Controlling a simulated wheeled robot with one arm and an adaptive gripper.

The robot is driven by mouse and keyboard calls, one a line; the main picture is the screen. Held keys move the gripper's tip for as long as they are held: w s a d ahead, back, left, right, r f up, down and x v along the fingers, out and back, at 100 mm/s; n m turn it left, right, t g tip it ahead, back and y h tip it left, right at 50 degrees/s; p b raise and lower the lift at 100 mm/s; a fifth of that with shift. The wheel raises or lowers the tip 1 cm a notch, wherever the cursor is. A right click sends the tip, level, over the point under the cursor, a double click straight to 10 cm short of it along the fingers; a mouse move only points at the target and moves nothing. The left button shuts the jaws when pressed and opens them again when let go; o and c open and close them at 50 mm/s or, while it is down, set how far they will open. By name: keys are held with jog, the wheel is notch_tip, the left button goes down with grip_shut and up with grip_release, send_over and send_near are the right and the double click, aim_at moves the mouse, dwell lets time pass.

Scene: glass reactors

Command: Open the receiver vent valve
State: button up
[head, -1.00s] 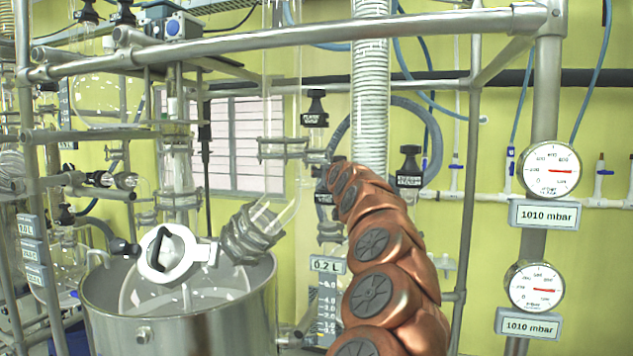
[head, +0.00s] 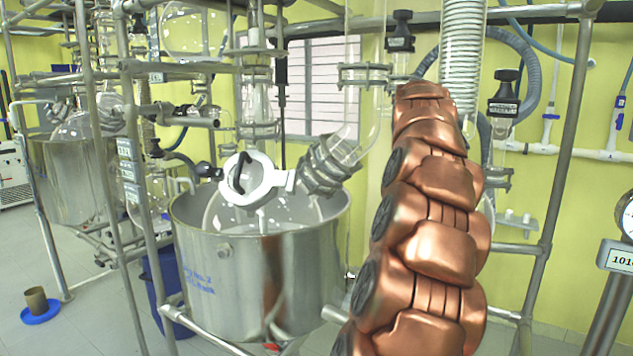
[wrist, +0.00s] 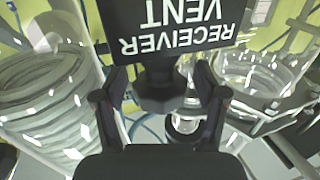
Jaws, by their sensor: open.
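The black receiver vent label (wrist: 180,25) fills the top of the wrist view, its white lettering upside down. A dark stem with a faceted collar (wrist: 165,92) sits below the label. My gripper (wrist: 162,80) is open, with one finger on each side of the stem and collar. I cannot tell whether either finger touches them. In the head view, my copper arm hides the gripper. Two black tagged valve knobs show there, one left of the arm top (head: 401,32) and one right of it (head: 503,92); their lettering is too small to read.
A steel vessel (head: 235,255) with glassware above stands left of my arm. Metal frame rails (head: 545,240) cross at right, near a gauge post. Ribbed clear glass (wrist: 45,105) is close on the gripper's left.

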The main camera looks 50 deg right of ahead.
jog(key=shift+s+f+m+g+b, duration=0.1)
jog(key=shift+f+m+g+b, duration=0.15)
jog(key=shift+g+b, duration=0.4)
jog(key=shift+d+m+h+b, duration=0.1)
jog(key=shift+m+h+b, duration=0.2)
jog(key=shift+b, duration=0.15)
jog(key=shift+r+m+g+b, duration=0.1)
jog(key=shift+m+g+b, duration=0.25)
jog(key=shift+g+b, duration=0.3)
jog(key=shift+m+g+b, duration=0.3)
jog(key=shift+g, duration=0.2)
jog(key=shift+g+h, duration=0.3)
jog(key=shift+r+m+g+b, duration=0.15)
jog(key=shift+m+g+b, duration=0.15)
jog(key=shift+m, duration=0.1)
jog(key=shift+m+g, duration=0.6)
jog(key=shift+g, duration=0.3)
jog(key=shift+r+m+g+p, duration=0.1)
jog(key=shift+m+g+p, duration=0.65)
jog(key=shift+g, duration=0.35)
